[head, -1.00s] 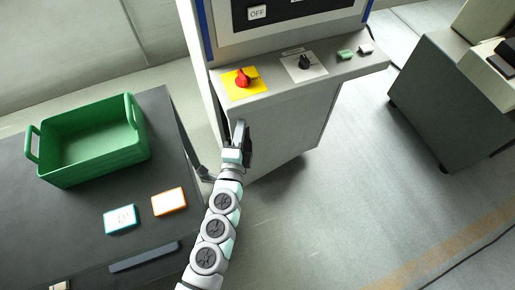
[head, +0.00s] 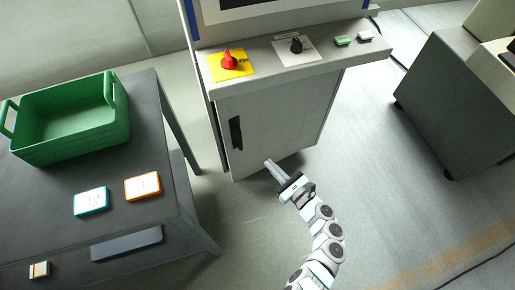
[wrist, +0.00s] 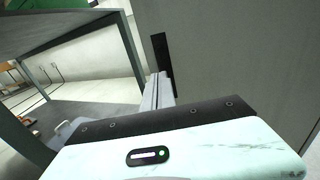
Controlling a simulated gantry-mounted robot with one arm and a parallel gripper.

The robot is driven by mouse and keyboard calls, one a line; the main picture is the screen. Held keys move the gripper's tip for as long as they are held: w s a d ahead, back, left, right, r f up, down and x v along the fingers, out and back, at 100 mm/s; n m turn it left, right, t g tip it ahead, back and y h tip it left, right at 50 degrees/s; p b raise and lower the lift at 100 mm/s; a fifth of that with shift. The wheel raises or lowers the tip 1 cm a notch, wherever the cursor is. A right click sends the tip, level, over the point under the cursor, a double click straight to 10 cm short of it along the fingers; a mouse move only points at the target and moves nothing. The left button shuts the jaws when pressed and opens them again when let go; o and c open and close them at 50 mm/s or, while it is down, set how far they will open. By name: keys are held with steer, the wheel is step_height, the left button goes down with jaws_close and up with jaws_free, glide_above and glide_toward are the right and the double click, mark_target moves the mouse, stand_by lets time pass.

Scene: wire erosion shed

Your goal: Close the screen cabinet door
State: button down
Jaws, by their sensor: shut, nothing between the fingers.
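The screen cabinet (head: 310,55) stands at top centre in the head view, its grey door (head: 275,115) below the sloped control ledge. The door carries a black upright handle (head: 236,133) near its left edge. The door looks in line with the cabinet front; I cannot tell if it is fully flush. My gripper (head: 270,164) is shut and empty, in front of the door's lower part, right of the handle. In the wrist view, its fingers (wrist: 158,90) point toward the handle (wrist: 162,62) and grey door (wrist: 230,55); contact is not clear.
A dark table (head: 130,225) on the left holds a green crate (head: 70,145), a teal-edged card (head: 91,201) and an orange-edged card (head: 143,187). A dark grey cabinet (head: 455,100) stands at right. Floor (head: 400,200) between is clear.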

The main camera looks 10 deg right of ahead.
steer(key=b+x, duration=0.4)
steer(key=x, duration=1)
steer(key=shift+a+b, duration=0.2)
steer(key=shift+b, duration=0.1)
